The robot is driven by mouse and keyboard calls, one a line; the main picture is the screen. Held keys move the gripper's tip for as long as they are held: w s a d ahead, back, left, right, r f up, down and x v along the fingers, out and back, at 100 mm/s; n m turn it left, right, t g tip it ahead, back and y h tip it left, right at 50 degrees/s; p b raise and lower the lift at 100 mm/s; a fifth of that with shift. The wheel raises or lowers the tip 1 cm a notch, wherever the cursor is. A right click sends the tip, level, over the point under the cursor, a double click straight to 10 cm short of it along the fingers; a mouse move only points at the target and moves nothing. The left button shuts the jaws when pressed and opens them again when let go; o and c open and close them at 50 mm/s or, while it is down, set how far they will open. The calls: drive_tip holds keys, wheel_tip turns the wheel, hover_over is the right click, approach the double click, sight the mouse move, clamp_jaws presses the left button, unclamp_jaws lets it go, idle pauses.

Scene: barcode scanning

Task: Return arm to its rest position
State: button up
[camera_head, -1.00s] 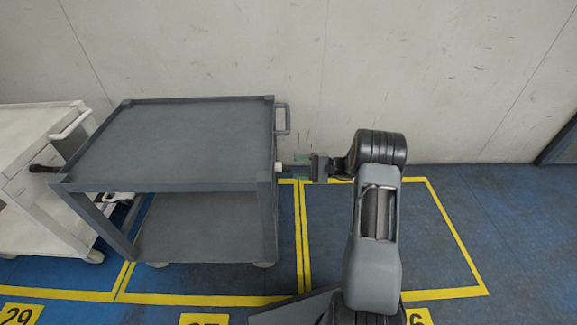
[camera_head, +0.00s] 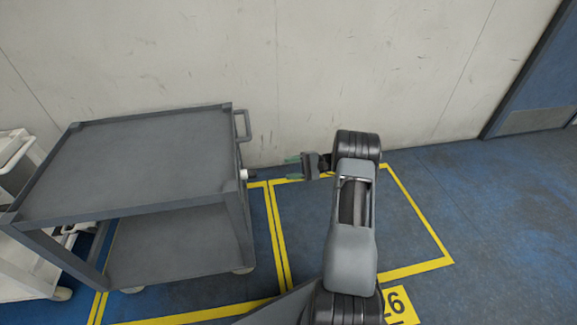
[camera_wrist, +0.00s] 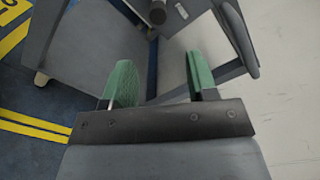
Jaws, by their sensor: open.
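My gripper (camera_head: 292,166) is at the end of my bent arm, to the right of the grey cart, and points left toward it. In the wrist view its two green fingertips (camera_wrist: 160,82) stand apart with nothing between them. The grey cart (camera_head: 150,150) has a bare top and a lower shelf, with a handle at its back right corner. A small white piece (camera_head: 243,175) sits on the cart's right side, level with my gripper. A gap shows between the fingertips and the cart's side.
A white cart (camera_head: 25,260) stands at the far left. A pale wall (camera_head: 330,60) runs behind, with a blue door (camera_head: 540,80) at the right. Yellow lines (camera_head: 415,268) mark floor bays, one numbered on a yellow plate (camera_head: 398,305). The blue floor at right is clear.

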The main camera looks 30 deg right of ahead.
drive_tip(key=s+a+r+n+g+h+p, duration=0.1)
drive_tip(key=s+a+r+g+h+p, duration=0.2)
drive_tip(key=r+p, duration=0.45)
drive_tip(key=s+a+r+n+g+h+p, duration=0.15)
drive_tip(key=a+r+p, duration=0.3)
drive_tip(key=r, duration=0.55)
drive_tip(key=s+a+r+n+g+h+p, duration=0.25)
drive_tip(key=a+r+p, duration=0.25)
drive_tip(key=r, duration=0.4)
drive_tip(key=s+a+r+n+t+h+p, duration=0.1)
drive_tip(key=s+r+h+p, duration=0.4)
drive_tip(key=r, duration=0.6)
drive_tip(key=s+a+r+n+t+h+p, duration=0.1)
drive_tip(key=s+r+n+t+h+p, duration=0.2)
drive_tip(key=s+r+p, duration=0.7)
drive_tip(key=r+t+h+p, duration=0.1)
drive_tip(key=r+h+p, duration=0.1)
drive_tip(key=shift+s+n+t+p, duration=0.25)
drive_tip(key=shift+n+t+p, duration=0.05)
drive_tip(key=shift+c, duration=0.2)
